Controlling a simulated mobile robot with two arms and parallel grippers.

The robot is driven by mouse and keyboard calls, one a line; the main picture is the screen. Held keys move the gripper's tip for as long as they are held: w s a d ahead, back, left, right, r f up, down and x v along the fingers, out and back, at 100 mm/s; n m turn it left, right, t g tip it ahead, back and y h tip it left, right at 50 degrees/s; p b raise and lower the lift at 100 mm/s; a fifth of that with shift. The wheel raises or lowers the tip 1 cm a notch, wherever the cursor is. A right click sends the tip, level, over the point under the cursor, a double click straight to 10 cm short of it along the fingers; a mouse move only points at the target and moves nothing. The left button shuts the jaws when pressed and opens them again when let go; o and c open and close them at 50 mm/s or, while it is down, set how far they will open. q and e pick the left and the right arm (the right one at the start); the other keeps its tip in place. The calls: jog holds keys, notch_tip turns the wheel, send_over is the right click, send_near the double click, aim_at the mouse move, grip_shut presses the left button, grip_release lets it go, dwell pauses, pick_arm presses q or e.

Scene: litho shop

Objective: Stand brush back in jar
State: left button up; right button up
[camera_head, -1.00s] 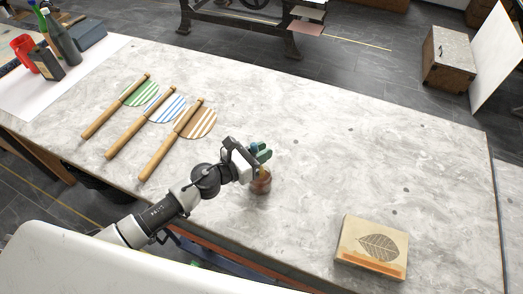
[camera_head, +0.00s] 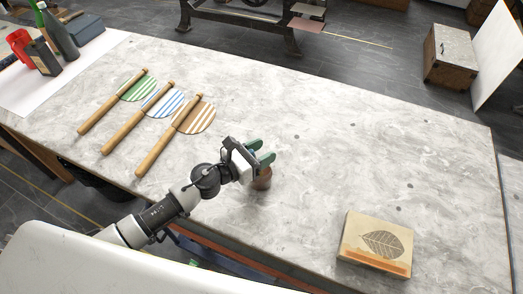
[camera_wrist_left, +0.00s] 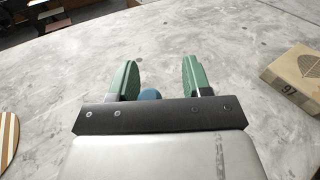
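A small brownish jar (camera_head: 263,181) stands on the stone worktop near its front edge, partly hidden by my left gripper. My left gripper (camera_head: 262,151) is above the jar, its two green fingers apart. In the left wrist view the fingers (camera_wrist_left: 157,80) are also apart, with a rounded blue tip (camera_wrist_left: 150,94) showing low between them. It may be the end of the brush; the rest is hidden behind the gripper's dark bar. No other brush can be made out. My right gripper is not in view.
Three wooden-handled striped paddles (camera_head: 160,120) lie left of the gripper. A block with a leaf print (camera_head: 375,243) lies at the right front, also in the left wrist view (camera_wrist_left: 296,80). Bottles (camera_head: 60,35) stand at the far left. The worktop's middle is clear.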

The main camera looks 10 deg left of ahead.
pick_arm(q)
jog(key=f+b+v, duration=0.1)
jog(key=b+v, duration=0.2)
jog(key=v, duration=0.7)
jog(key=shift+s+a+r+b, duration=0.25)
jog(key=shift+s+r+b, duration=0.1)
jog(key=shift+r, duration=0.1)
dwell(0.5)
